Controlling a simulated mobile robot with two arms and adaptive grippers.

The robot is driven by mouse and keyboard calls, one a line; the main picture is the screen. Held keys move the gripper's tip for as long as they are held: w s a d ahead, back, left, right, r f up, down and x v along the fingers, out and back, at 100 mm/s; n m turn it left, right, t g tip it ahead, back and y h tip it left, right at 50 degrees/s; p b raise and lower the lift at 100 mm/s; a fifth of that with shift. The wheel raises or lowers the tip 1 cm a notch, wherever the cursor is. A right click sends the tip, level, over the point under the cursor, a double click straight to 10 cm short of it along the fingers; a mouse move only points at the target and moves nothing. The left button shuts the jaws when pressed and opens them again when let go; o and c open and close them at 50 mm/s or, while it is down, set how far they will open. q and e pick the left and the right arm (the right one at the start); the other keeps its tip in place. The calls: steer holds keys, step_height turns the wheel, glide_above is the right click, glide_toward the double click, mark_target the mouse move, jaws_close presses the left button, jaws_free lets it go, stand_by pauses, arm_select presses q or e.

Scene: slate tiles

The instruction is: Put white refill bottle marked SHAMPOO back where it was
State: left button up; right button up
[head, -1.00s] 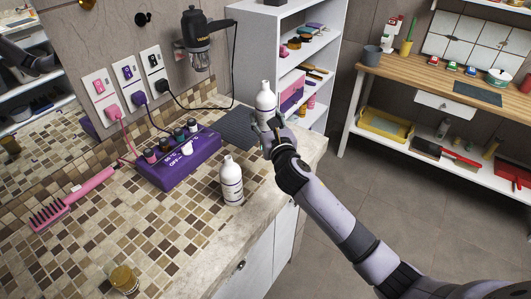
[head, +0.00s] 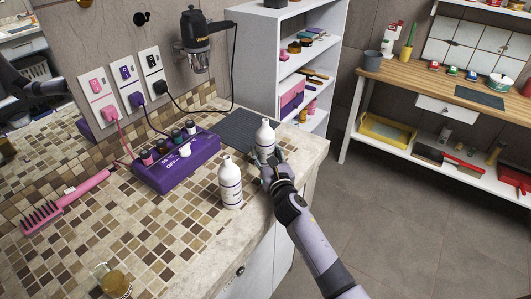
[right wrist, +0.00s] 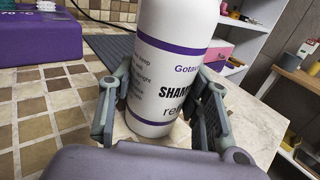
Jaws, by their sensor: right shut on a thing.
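The white refill bottle (head: 265,137) has purple bands, and its SHAMPOO lettering shows in the right wrist view (right wrist: 178,70). It is upright at the counter's right end, in front of the dark ribbed mat (head: 236,127). My right gripper (head: 270,162) is shut around its lower part, one finger on each side. The bottle's base is at or just above the counter top; I cannot tell if it touches. A second white bottle (head: 230,186) stands on the counter (head: 180,235), to the left and nearer.
A purple heater box (head: 177,165) with several small bottles or rollers stands left of the bottles. A pink brush (head: 65,202) and an amber glass (head: 112,281) are further left. A hair dryer (head: 194,40) hangs on the wall. White shelves (head: 262,60) stand behind the counter's right end.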

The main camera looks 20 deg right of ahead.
steer(key=o, duration=1.4)
steer(key=shift+f, duration=0.1)
steer(key=shift+s, duration=0.15)
steer(key=s, duration=1.1)
steer(key=shift+s+a+r, duration=0.1)
steer(key=shift+s+r, duration=0.1)
steer(key=shift+s, duration=0.2)
